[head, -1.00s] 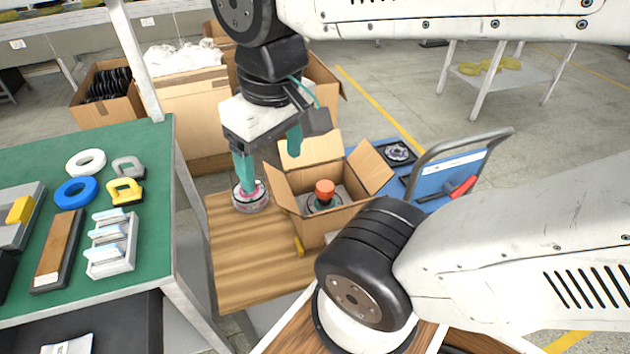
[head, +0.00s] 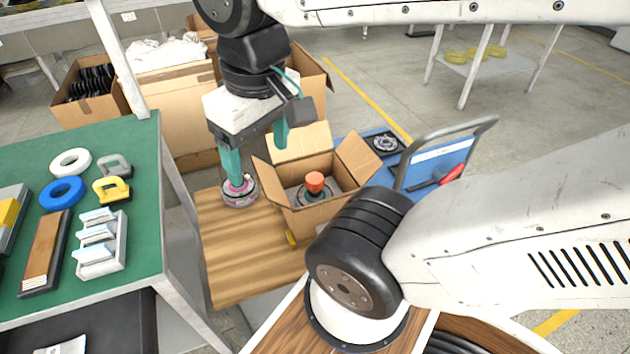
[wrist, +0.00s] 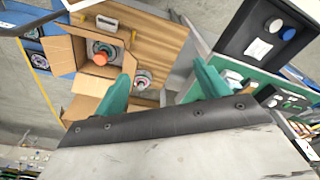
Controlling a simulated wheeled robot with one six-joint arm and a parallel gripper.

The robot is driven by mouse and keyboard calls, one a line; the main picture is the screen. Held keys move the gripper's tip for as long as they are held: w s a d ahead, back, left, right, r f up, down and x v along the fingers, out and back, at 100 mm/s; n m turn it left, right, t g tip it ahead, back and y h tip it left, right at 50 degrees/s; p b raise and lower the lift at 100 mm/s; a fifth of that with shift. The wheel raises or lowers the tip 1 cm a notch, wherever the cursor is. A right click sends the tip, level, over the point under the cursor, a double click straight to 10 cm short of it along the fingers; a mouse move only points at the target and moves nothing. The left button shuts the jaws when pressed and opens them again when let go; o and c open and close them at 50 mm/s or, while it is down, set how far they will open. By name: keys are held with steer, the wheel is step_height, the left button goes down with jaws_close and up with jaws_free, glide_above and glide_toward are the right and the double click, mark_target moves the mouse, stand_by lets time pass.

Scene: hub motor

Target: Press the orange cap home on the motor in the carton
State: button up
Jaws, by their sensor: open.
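The open carton (head: 318,217) stands on the wooden bench top. The motor (head: 313,194) sits inside it, with the orange cap (head: 315,181) on top; I cannot tell how deep the cap sits. In the wrist view the cap (wrist: 100,58) and motor (wrist: 104,47) show inside the carton (wrist: 60,52) at upper left. My gripper (head: 258,157) is open and empty, with teal fingers pointing down, to the left of the cap and above the bench. Its fingers (wrist: 163,88) are spread wide in the wrist view. Carton walls hide the motor's lower part.
A pink-and-grey motor (head: 239,191) stands on the wooden bench (head: 235,260), left of the carton. The raised carton flaps (head: 357,157) surround the cap. A blue cart (head: 435,172) stands at right, and a green table (head: 135,205) with several parts at left.

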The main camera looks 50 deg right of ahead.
steer(key=shift+d, duration=0.1)
steer(key=c, duration=0.7)
steer(key=shift+d+f+m, duration=0.2)
steer(key=shift+d+m, duration=0.1)
steer(key=c, duration=0.5)
steer(key=w+d+f+m+g, duration=0.1)
steer(key=d, duration=0.1)
steer(key=w+d+f+m+g, duration=0.1)
steer(key=d+f, duration=0.1)
steer(key=shift+w, duration=0.15)
jaws_close()
steer(key=n, duration=0.3)
glide_above(315, 178)
step_height(315, 178, down, 21)
steer(key=shift+t, duration=0.3)
steer(key=shift+w+f, duration=0.1)
steer(key=shift+f, duration=2.7)
